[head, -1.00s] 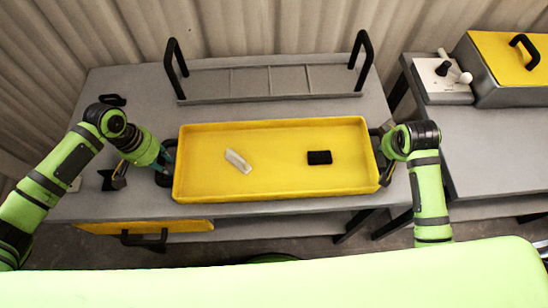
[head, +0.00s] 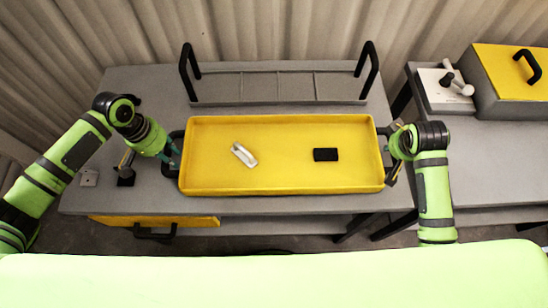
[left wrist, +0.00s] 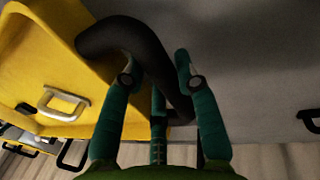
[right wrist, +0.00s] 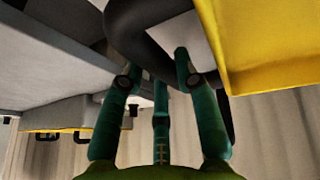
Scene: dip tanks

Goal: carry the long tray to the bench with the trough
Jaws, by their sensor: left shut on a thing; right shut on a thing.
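The long yellow tray (head: 285,190) is level over the near part of the grey bench (head: 130,82), with a black handle at each end. A white piece (head: 244,155) and a black block (head: 325,154) lie in it. My left gripper (head: 172,158) is shut on the left handle, a dark bar (left wrist: 135,35) between its fingers in the left wrist view. My right gripper (head: 390,150) is shut on the right handle, which also shows in the right wrist view (right wrist: 135,30). I cannot tell the gap under the tray.
A grey divided rack (head: 280,87) with two tall black handles stands behind the tray. To the right, across a gap, a second grey bench (head: 500,150) holds a box with a yellow lid (head: 510,65) and a white lever unit (head: 443,95). A corrugated wall is behind.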

